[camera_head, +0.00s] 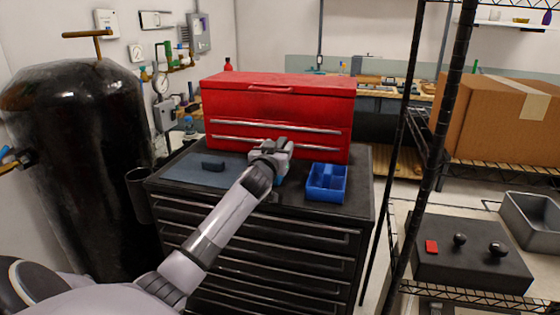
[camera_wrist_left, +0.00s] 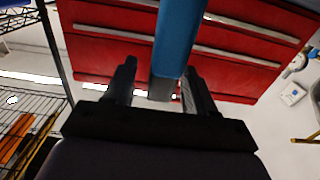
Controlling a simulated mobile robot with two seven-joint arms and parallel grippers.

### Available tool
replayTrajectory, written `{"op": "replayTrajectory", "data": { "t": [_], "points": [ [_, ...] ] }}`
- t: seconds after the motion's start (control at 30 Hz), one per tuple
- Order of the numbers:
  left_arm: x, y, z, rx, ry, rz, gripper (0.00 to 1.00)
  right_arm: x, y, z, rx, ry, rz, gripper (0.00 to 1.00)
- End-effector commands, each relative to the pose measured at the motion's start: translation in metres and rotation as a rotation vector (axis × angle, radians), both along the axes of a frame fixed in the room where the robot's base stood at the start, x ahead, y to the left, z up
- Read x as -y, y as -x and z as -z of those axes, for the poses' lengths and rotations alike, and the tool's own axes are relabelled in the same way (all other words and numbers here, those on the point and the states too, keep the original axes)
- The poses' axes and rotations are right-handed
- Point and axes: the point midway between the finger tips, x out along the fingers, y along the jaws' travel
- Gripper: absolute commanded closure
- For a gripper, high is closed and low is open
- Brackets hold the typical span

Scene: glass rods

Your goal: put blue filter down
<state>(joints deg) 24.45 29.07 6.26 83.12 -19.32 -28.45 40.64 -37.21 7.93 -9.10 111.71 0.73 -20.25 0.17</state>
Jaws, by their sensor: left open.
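The blue filter (camera_wrist_left: 178,40) is a long blue bar with a grey end, reaching down between the fingers of my left gripper (camera_wrist_left: 160,85) in the left wrist view. A gap shows between it and the left finger; the right finger is close beside it, and I cannot tell whether they touch. In the head view my left gripper (camera_head: 271,152) is over the black cabinet top, in front of the red toolbox. It hides most of the filter; only a small blue part (camera_head: 280,181) shows below it. The gripper is open. My right gripper is not in view.
A blue divided tray (camera_head: 343,190) stands right of the gripper on the black cabinet (camera_head: 300,208). The red toolbox (camera_head: 275,105) closes off the back. A wire shelf's black post stands at right.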

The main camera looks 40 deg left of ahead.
Motion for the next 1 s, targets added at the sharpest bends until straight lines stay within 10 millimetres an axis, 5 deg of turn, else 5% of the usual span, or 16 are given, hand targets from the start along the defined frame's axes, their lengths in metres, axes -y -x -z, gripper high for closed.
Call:
{"op": "replayTrajectory", "data": {
  "t": [0.33,0.5,1.0],
  "points": [
    [-0.002,-0.004,0.000,0.000,0.000,0.000,0.45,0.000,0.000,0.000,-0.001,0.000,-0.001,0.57],
    [-0.002,-0.004,0.000,0.000,0.000,0.000,1.00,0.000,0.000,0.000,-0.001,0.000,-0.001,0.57],
    [-0.002,-0.004,-0.013,0.004,0.000,-0.001,1.00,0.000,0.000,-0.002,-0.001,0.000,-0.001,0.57]
  ]
}}
